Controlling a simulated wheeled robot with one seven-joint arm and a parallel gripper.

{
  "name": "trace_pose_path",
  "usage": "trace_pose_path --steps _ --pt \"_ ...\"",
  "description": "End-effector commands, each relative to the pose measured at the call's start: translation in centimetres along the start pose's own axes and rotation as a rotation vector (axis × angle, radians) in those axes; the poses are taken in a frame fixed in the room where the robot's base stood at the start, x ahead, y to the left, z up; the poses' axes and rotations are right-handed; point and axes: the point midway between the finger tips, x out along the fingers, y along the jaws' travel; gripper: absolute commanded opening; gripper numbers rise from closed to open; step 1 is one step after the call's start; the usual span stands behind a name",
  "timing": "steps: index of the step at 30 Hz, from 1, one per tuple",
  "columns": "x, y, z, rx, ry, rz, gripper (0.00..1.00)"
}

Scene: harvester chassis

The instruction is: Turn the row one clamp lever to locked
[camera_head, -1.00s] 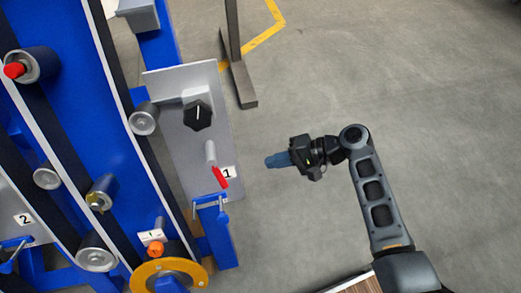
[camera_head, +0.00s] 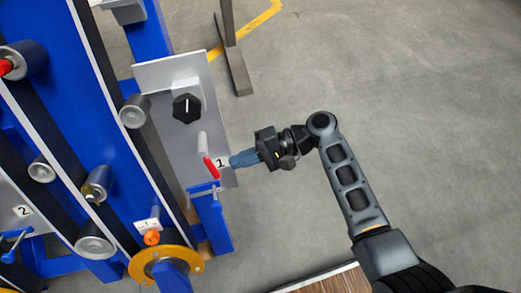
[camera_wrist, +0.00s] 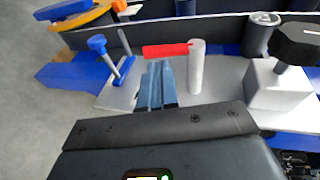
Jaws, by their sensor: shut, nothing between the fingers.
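The row one clamp lever has a red handle (camera_head: 210,167) on a pale post (camera_head: 202,143), on the grey plate marked "1" (camera_head: 221,163). My gripper (camera_head: 234,161) is shut and empty, with its blue fingers pointing left at the lever, close to the red handle. In the wrist view, the red handle (camera_wrist: 166,50) lies across the picture just beyond the shut fingertips (camera_wrist: 160,66), with the pale post (camera_wrist: 196,68) to the right of them. I cannot tell whether the fingertips touch the handle.
A black knob (camera_head: 187,107) sits on the same plate, above the lever. A blue T-handle screw (camera_head: 205,189) is just below it. Blue frame rails and rollers (camera_head: 134,111) fill the left. A dark stand (camera_head: 236,66) is behind; the floor (camera_head: 420,120) to the right is clear.

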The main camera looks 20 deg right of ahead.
Motion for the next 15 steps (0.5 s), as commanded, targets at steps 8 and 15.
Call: trace_pose_path --steps 8,15 --pt "3.2 0.0 0.0 0.0 -0.001 0.0 0.0" --pt "3.7 0.0 0.0 0.0 0.001 0.0 0.0"
